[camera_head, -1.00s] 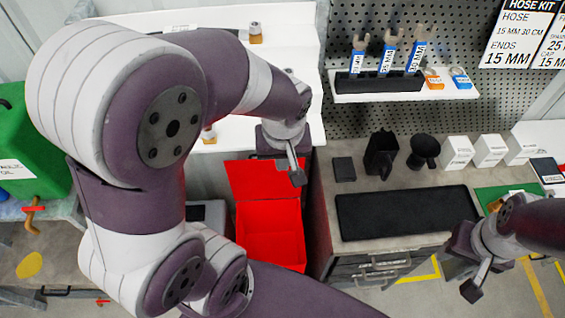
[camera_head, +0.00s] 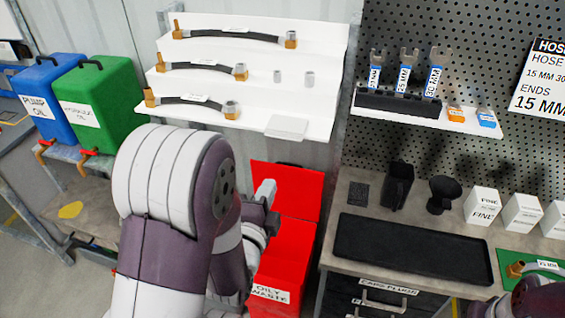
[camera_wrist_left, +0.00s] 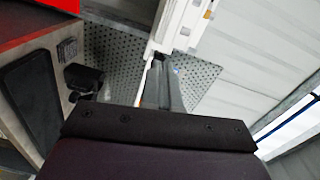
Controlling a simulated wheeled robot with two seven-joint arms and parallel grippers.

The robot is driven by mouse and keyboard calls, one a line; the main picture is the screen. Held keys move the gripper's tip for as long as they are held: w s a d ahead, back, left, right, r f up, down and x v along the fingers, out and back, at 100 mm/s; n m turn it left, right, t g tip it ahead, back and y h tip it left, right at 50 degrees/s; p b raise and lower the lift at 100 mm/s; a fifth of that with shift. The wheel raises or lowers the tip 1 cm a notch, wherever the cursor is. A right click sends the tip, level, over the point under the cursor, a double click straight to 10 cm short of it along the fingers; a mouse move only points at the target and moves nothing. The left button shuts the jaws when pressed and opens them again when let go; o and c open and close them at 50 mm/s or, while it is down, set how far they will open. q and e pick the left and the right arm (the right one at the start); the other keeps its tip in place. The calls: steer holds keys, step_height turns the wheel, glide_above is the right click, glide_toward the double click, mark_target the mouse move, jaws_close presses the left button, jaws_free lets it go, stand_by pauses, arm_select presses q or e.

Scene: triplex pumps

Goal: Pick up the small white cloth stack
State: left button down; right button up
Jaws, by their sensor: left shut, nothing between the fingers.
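A small flat white stack (camera_head: 286,127), which looks like the cloth stack, lies at the right front of the lowest white shelf step. My left gripper (camera_head: 267,190) is below it, in front of the raised red lid of the waste bin, apart from the stack. It is shut and empty. In the left wrist view the gripper's fingers (camera_wrist_left: 166,88) point toward the white shelf edge; I cannot make out the stack there. Only a piece of my right arm shows at the bottom right of the head view; its fingers are out of view.
The red oily-waste bin (camera_head: 283,262) stands beside the workbench with a black tray (camera_head: 410,248). Hoses with brass ends lie on the stepped white shelf (camera_head: 255,105). A green can (camera_head: 100,108) and a blue can (camera_head: 45,95) stand left. White boxes (camera_head: 482,205) stand right.

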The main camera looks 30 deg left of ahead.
arm_select(q)
steer(key=r+m, duration=0.1)
steer(key=p, duration=0.2)
glide_toward(284, 133)
steer(key=shift+m+t, duration=0.3)
steer(key=x, duration=0.2)
steer(key=p+x, duration=0.1)
steer(key=x, duration=0.3)
steer(key=shift+s+a+f, duration=0.1)
steer(key=shift+a+f, duration=0.1)
steer(key=shift+a, duration=0.05)
steer(key=shift+w+p, duration=0.3)
steer(key=shift+p, duration=0.05)
steer(key=shift+w+d, duration=0.15)
steer(key=shift+d, duration=0.05)
arm_select(e)
steer(key=r, duration=0.1)
steer(key=a+r, duration=0.1)
steer(key=w+r, duration=0.1)
steer(key=shift+a+r, duration=0.35)
steer(key=shift+r, duration=0.05)
arm_select(q)
steer(key=shift+w+a, duration=0.1)
steer(key=shift+a, duration=0.05)
arm_select(e)
steer(key=shift+a, duration=0.1)
